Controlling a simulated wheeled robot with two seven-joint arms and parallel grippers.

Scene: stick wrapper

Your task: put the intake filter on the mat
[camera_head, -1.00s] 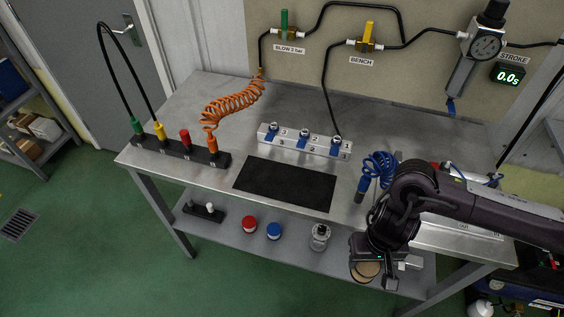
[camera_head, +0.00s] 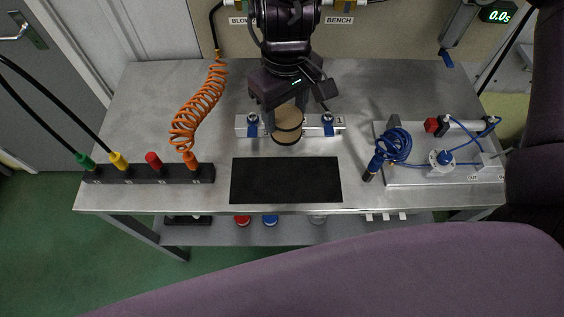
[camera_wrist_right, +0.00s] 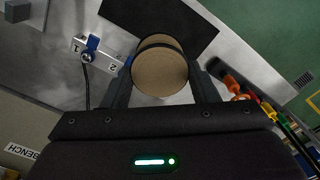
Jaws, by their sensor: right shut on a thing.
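The intake filter is a tan cylinder with dark bands (camera_head: 287,127). My right gripper (camera_head: 289,112) is shut on it, one finger on each side. In the head view it is in front of the white numbered block, just behind the black mat, and hides the block's middle. In the right wrist view the filter's round tan end (camera_wrist_right: 160,72) shows between the fingers (camera_wrist_right: 161,88), overlapping the mat's edge. I cannot tell its exact height. The black mat (camera_head: 286,180) lies flat and bare near the table's front edge; it also shows in the wrist view (camera_wrist_right: 190,22). My left gripper is out of view.
The white block (camera_head: 243,126) with blue fittings is behind the mat. A black rack (camera_head: 150,174) with coloured plugs and an orange coiled hose (camera_head: 200,103) are at left. A blue coiled hose (camera_head: 394,146) and a plate of fittings (camera_head: 440,174) are at right.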

